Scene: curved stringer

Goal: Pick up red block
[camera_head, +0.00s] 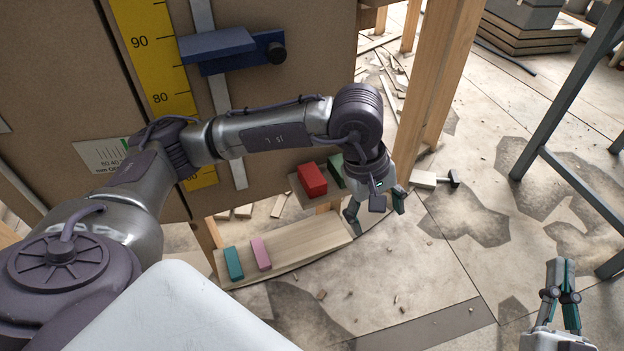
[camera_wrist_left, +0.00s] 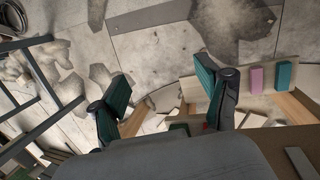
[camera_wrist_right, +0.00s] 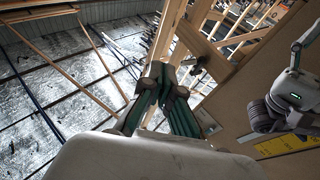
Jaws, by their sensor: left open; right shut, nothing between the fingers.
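The red block (camera_head: 312,180) lies on a small upper wooden ledge (camera_head: 299,190) beside the brown panel, next to a green block (camera_head: 336,170). My left gripper (camera_head: 375,213) is open and empty, pointing down to the right of the ledge and apart from the red block. In the left wrist view its fingers (camera_wrist_left: 163,88) are spread, and only a small red speck shows by the right finger; the rest of the block is hidden there. My right gripper (camera_head: 562,270) is shut and empty at the lower right, far from the blocks; its closed fingers also show in the right wrist view (camera_wrist_right: 160,75).
A teal block (camera_head: 234,263) and a pink block (camera_head: 261,254) lie on the lower wooden board (camera_head: 305,242). A wooden post (camera_head: 430,90) stands behind my left gripper. A blue bracket (camera_head: 225,47) sits on the panel (camera_head: 300,60). Open floor lies between the grippers.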

